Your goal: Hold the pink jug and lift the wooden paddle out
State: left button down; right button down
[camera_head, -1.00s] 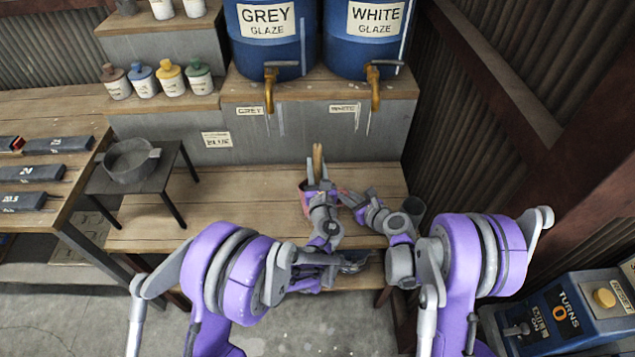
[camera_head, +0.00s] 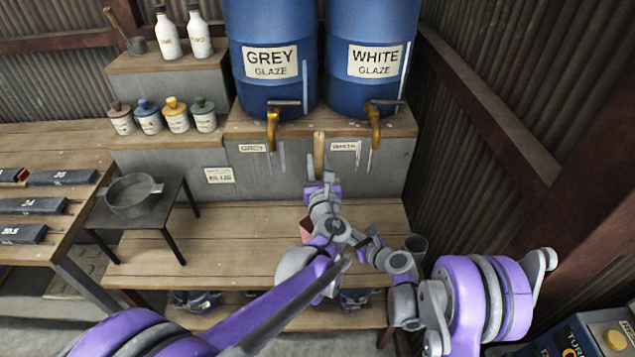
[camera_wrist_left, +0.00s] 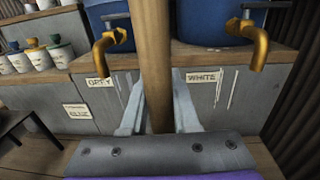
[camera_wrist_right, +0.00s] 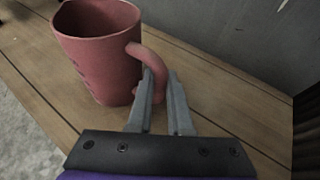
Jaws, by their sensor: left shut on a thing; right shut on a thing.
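The wooden paddle (camera_head: 319,152) stands roughly upright in front of the wall between the two taps. My left gripper (camera_head: 321,182) is shut on its shaft; the shaft runs between the fingers in the left wrist view (camera_wrist_left: 153,70). The paddle's lower end is hidden in the head view. The pink jug (camera_wrist_right: 100,48) stands upright on the wooden bench in the right wrist view, and no paddle shows in its mouth. My right gripper (camera_wrist_right: 160,95) is shut on the jug's handle. In the head view the jug (camera_head: 305,228) is mostly hidden behind my left arm.
A grey pan (camera_head: 131,197) sits on a small table at left.

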pick_arm(q)
jog(key=shift+r, duration=1.6)
pick_arm(e)
jog(key=c, duration=0.8)
grip_release()
jog(key=shift+o, duration=0.2)
